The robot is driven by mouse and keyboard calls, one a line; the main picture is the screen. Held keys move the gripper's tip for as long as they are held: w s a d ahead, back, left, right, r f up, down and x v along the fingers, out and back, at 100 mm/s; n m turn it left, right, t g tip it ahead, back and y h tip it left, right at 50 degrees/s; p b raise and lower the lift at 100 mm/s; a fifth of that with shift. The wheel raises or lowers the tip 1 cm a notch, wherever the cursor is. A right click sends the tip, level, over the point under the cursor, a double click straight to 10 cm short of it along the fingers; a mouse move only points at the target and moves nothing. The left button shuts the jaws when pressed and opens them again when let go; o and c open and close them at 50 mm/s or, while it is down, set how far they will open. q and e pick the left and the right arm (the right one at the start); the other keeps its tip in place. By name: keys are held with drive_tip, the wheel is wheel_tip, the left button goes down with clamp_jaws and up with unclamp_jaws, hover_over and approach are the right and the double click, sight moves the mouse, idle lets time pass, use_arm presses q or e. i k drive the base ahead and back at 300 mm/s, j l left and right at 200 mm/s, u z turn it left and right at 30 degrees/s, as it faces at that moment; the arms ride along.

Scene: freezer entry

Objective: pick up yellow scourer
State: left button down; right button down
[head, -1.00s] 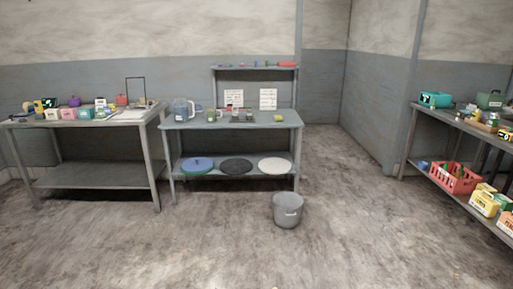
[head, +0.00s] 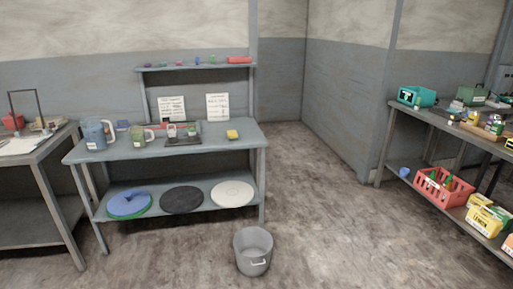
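A small yellow scourer (head: 232,134) lies on the top of the middle grey table (head: 208,150), towards its right end. It is right of a dark tray (head: 184,141) that holds small cups. Nothing covers the scourer. Neither of my grippers shows in the head view.
Shelving with a red crate (head: 443,189) is at right. The floor between is clear.

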sight(232, 135)
drive_tip(key=i+l+u, duration=0.2)
drive_tip(key=i+l, duration=0.15)
drive_tip(key=i, duration=0.2)
drive_tip(key=i+l+u, duration=0.2)
drive_tip(key=i+l, duration=0.25)
drive_tip(key=z, duration=4.35)
drive_tip(key=j+u, duration=0.1)
drive_tip(key=u, duration=4.2)
drive_tip(key=i+l, duration=0.3)
drive_tip(key=i, duration=0.05)
